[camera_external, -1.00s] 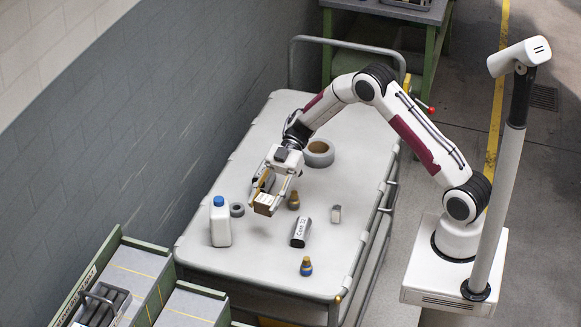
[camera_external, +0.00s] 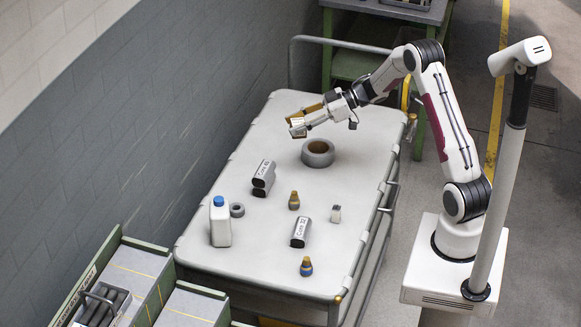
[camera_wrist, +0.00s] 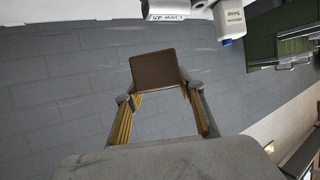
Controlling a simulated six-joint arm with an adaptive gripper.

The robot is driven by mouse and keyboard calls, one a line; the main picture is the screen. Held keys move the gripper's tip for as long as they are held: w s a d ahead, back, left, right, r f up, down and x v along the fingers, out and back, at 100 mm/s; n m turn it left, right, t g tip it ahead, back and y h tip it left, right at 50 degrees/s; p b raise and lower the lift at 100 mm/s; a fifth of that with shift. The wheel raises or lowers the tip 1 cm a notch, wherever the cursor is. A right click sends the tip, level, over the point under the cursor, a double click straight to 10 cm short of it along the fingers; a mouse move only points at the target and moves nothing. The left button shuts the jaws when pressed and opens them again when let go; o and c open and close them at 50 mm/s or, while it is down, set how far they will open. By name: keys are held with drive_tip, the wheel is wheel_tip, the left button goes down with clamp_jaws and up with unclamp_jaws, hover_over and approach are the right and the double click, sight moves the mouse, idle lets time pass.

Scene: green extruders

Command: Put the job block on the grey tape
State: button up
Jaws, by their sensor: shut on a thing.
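My gripper (camera_external: 305,117) is shut on the job block (camera_external: 297,126), a small brown block with a pale face. It holds the block in the air above the far part of the cart top. In the wrist view the block (camera_wrist: 156,69) shows its brown side between the two fingertips. The grey tape (camera_external: 318,160), a wide roll with a brown core, lies flat on the cart just in front of and slightly right of the held block in the external view. The gripper and block are above the tape, apart from it. The tape is not visible in the wrist view.
The cart's metal handle (camera_external: 292,62) rises at the far end.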

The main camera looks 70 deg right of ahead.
drive_tip(key=s+d+f+m+t+h, duration=0.1)
drive_tip(key=d+m+h, duration=0.4)
drive_tip(key=d, duration=0.6)
drive_tip(key=shift+s+d+f+m+t+h, duration=0.35)
drive_tip(key=shift+s+f+h, duration=0.25)
drive_tip(key=shift+s, duration=0.6)
hover_over(317, 147)
drive_tip(key=shift+f, duration=3.1)
drive_tip(key=shift+f, duration=1.85)
drive_tip(key=shift+f, duration=0.1)
